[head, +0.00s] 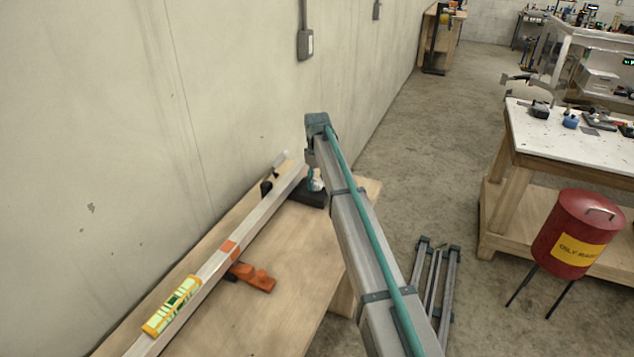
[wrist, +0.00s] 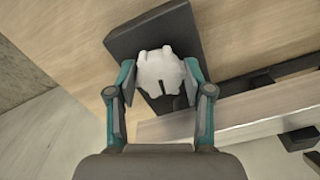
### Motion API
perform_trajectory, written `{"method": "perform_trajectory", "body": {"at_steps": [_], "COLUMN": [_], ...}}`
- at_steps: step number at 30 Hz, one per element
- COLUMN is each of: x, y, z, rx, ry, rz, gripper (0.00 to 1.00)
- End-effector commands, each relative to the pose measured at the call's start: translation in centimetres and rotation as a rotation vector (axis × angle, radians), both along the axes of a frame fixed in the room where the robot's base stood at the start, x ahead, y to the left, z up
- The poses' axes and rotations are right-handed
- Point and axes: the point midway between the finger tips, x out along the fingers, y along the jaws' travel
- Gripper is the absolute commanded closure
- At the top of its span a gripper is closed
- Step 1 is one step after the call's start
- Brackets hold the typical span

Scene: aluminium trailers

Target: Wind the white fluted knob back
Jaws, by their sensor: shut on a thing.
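The white fluted knob (wrist: 160,75) sits on a dark block (wrist: 143,38) and shows between the fingers in the wrist view. A dark slot or mark shows on the knob's near side. My gripper (wrist: 159,84) is shut on the knob, one teal and grey finger on each side. In the head view my arm hides most of my gripper, and only a small white bit of the knob (head: 316,184) shows beside the dark block (head: 311,197), at the far end of the wooden bench (head: 270,300).
A long aluminium bar (head: 210,268) lies along the bench, with a yellow level (head: 171,306) on it and an orange clamp (head: 254,277) beside it. A concrete wall stands left. A red bin (head: 577,233) and a white-topped table (head: 580,142) stand right.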

Motion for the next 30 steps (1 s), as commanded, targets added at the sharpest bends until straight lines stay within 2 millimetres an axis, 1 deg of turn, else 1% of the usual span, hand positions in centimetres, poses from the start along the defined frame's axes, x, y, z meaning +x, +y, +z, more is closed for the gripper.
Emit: {"method": "perform_trajectory", "body": {"at_steps": [3, 10, 16, 27, 28, 30], "x": [0.06, 0.07, 0.08, 0.08, 0.08, 0.08], "y": [0.01, 0.02, 0.03, 0.04, 0.04, 0.04], "z": [0.03, 0.05, 0.07, 0.07, 0.07, 0.06], "rx": [0.001, 0.001, 0.001, 0.001, 0.001, 0.000], "ry": [-0.001, -0.001, -0.001, -0.002, -0.002, -0.001], "rz": [0.071, 0.160, 0.189, 0.192, 0.191, 0.191], "gripper": [0.84, 0.84, 0.84, 0.84, 0.44, 0.32]}}
